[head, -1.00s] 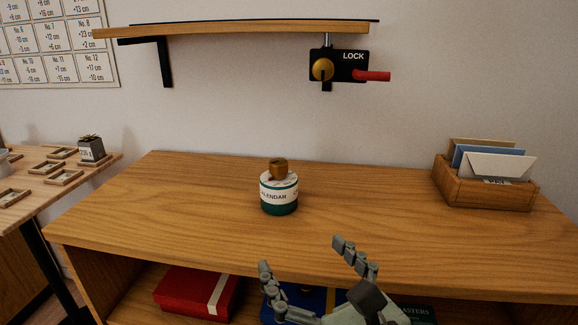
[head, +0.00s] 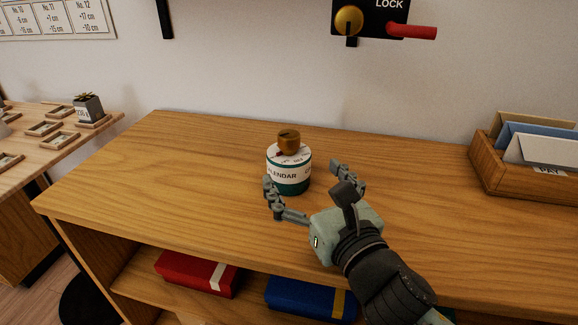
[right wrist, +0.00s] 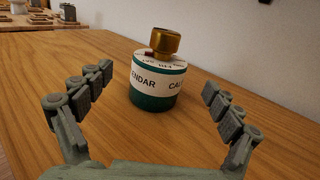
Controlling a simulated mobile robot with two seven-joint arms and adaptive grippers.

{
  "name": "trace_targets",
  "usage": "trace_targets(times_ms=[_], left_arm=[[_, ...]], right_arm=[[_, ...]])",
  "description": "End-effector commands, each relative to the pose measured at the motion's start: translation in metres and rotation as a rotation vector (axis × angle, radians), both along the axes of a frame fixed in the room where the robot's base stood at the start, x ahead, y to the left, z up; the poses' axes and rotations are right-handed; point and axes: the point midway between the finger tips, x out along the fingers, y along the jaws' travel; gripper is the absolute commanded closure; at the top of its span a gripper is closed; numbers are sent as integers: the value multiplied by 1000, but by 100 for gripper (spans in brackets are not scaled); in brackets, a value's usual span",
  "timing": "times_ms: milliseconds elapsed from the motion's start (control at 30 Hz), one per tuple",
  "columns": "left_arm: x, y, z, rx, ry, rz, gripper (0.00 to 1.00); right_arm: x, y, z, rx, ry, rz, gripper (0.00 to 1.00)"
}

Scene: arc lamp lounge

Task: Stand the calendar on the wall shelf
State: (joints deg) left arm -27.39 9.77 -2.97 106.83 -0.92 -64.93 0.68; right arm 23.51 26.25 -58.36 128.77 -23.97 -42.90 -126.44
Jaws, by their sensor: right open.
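The calendar (head: 289,172) is a short green and white cylinder with a brass knob on top. It stands upright on the wooden cabinet top (head: 180,180). My right gripper (head: 306,182) is open, its fingers pointing at the calendar from the front. In the right wrist view the calendar (right wrist: 157,82) stands ahead of and between the open fingers (right wrist: 155,92), with no visible contact. The wall shelf's board is above the head view now; only a black bracket (head: 165,18) and the lock box (head: 372,18) with its red handle show. My left gripper is not in view.
A wooden letter box (head: 510,175) with envelopes stands at the right of the cabinet top. A red box (head: 197,273) and a blue box (head: 310,298) lie on the shelf below. A side table (head: 60,140) with small frames and a potted plant is at the left.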

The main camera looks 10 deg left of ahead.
Motion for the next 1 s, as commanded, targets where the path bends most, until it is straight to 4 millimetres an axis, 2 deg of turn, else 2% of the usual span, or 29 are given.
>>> trace_targets(times_ms=[167, 300, 600, 1000], left_arm=[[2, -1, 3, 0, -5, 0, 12], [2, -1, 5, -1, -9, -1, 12], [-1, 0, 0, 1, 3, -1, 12], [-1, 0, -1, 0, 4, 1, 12]], right_arm=[[21, 16, -11, 2, 3, -1, 8], [34, 26, -11, 2, 1, 0, 8], [38, 28, -11, 0, 0, 0, 8], [37, 28, -11, -1, 1, 0, 58]])
